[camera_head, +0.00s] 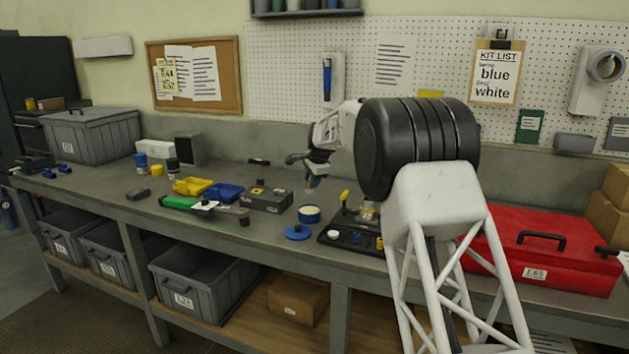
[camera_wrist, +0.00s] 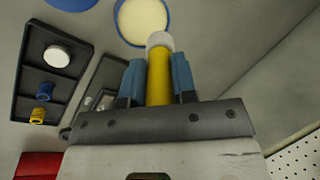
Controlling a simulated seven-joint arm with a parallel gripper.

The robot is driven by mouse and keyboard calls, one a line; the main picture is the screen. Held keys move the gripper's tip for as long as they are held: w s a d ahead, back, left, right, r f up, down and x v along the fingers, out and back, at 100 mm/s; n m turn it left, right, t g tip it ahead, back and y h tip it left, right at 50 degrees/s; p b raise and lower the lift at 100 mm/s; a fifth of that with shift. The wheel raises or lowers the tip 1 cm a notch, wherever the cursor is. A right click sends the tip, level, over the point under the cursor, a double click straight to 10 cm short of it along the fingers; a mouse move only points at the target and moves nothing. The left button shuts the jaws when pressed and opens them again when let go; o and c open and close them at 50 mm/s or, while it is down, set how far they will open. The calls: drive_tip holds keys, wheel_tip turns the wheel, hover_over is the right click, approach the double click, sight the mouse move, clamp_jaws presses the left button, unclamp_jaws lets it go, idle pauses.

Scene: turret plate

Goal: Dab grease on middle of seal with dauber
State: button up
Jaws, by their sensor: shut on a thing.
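My gripper (camera_head: 311,178) is shut on a yellow dauber (camera_wrist: 159,82) with a pale tip, held between blue fingers in the wrist view. The tip overlaps the edge of an open blue tin (camera_wrist: 143,18) of cream-coloured grease; I cannot tell whether it touches. In the head view the tin (camera_head: 309,214) stands on the bench below my gripper. A white round piece (camera_wrist: 57,56), perhaps the seal, lies in a black tray (camera_wrist: 33,72) with a blue piece (camera_wrist: 44,91) and a yellow piece (camera_wrist: 37,116). The white piece also shows in the head view (camera_head: 333,234).
A blue lid (camera_head: 298,232) lies beside the tin. A grey box (camera_head: 266,200), yellow bin (camera_head: 193,186) and blue bin (camera_head: 225,191) stand left. A red toolbox (camera_head: 548,250) is at right. The kit list (camera_head: 496,74) names blue and white.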

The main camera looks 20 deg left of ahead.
drive_tip(key=shift+f, duration=0.1)
drive_tip(key=shift+f, duration=2.9)
drive_tip(key=shift+f, duration=0.65)
idle(0.4)
drive_tip(key=shift+r, duration=0.15)
drive_tip(key=shift+r, duration=3.35)
drive_tip(key=s+d+n+g, duration=0.2)
drive_tip(key=s+n, duration=0.6)
drive_tip(key=s, duration=0.7)
drive_tip(key=s+d+f+n+g, duration=0.1)
drive_tip(key=s+n, duration=0.7)
drive_tip(key=s, duration=0.8)
drive_tip(key=shift+d+g+h, duration=0.4)
drive_tip(key=shift+d+g, duration=0.2)
drive_tip(key=shift+g, duration=0.4)
